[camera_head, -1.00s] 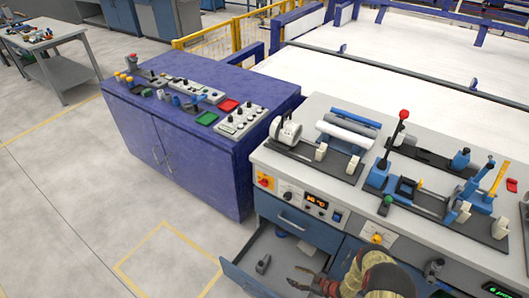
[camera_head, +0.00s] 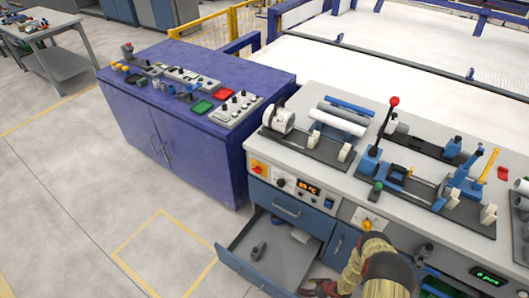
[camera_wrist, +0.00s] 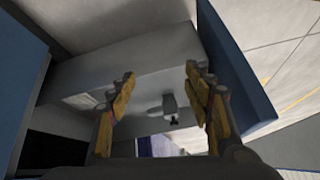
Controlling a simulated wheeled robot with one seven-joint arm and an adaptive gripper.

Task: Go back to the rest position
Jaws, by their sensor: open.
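My gripper (camera_head: 318,289) shows at the bottom of the head view, at the right side of the open drawer (camera_head: 232,258). Most of its fingers are cut off or hidden there by the bottom edge and my arm. In the wrist view my gripper (camera_wrist: 160,74) has its two yellow-and-dark fingers spread wide apart, with nothing between the tips. Beyond them is the inside of the drawer (camera_wrist: 150,62). A small dark grey part (camera_head: 258,250) lies in the drawer; a grey part also shows between the fingers in the wrist view (camera_wrist: 168,106), farther away.
A grey workbench (camera_head: 330,179) carries a red-knobbed lever (camera_head: 394,102), pipes (camera_head: 338,122) and clamps. A purple cabinet (camera_head: 170,130) with a control panel stands at left. The open drawer juts out below the bench. The floor at left (camera_head: 80,210) is clear.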

